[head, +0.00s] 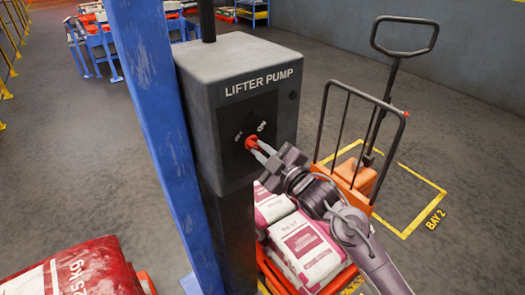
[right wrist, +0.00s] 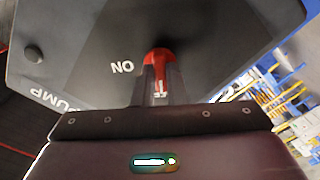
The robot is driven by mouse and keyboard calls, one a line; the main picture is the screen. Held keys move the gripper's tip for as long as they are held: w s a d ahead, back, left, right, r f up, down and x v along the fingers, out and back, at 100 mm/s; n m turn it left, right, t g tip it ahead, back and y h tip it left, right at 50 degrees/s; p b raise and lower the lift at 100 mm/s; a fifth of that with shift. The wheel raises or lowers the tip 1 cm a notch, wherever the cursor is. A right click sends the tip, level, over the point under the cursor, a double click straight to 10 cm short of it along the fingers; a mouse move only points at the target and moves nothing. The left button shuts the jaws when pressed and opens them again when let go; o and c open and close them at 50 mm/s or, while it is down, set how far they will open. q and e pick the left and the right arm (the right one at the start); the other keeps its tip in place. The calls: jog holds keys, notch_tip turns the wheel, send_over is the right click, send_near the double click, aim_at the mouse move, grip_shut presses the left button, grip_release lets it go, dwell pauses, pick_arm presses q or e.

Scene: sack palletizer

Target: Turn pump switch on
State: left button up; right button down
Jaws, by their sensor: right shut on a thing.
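The pump switch is a red knob (head: 251,142) on the dark front panel of the grey box (head: 238,70) marked LIFTER PUMP. White ON lettering sits up and right of the knob, and smaller lettering, seemingly OFF, up and left. My right gripper (head: 260,148) is shut on the knob, its fingers reaching in from the lower right. In the right wrist view the red knob (right wrist: 160,56) shows between the fingertips (right wrist: 160,76), with upside-down ON beside it. Other lettering shows partly between the fingers. The knob's exact pointing is hard to tell. My left gripper is not in view.
A blue post (head: 158,120) stands just left of the box. An orange pallet truck (head: 355,178) stands to the right by the yellow BAY 2 marking. Pink-and-white sacks (head: 303,245) lie below the box, and a red sack (head: 80,270) lies at lower left.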

jog(key=m+p, duration=0.3)
jog(key=m, duration=0.2)
jog(key=shift+r, duration=0.1)
jog(key=m+p, duration=0.3)
jog(key=m, duration=0.1)
jog(key=m+p, duration=0.2)
jog(key=m, duration=0.2)
jog(key=shift+m+p, duration=0.3)
jog(key=shift+m, duration=0.1)
jog(key=shift+m+p, duration=1.05)
jog(key=shift+m, duration=0.85)
jog(key=c, duration=1.5)
grip_release()
jog(key=shift+o, duration=0.2)
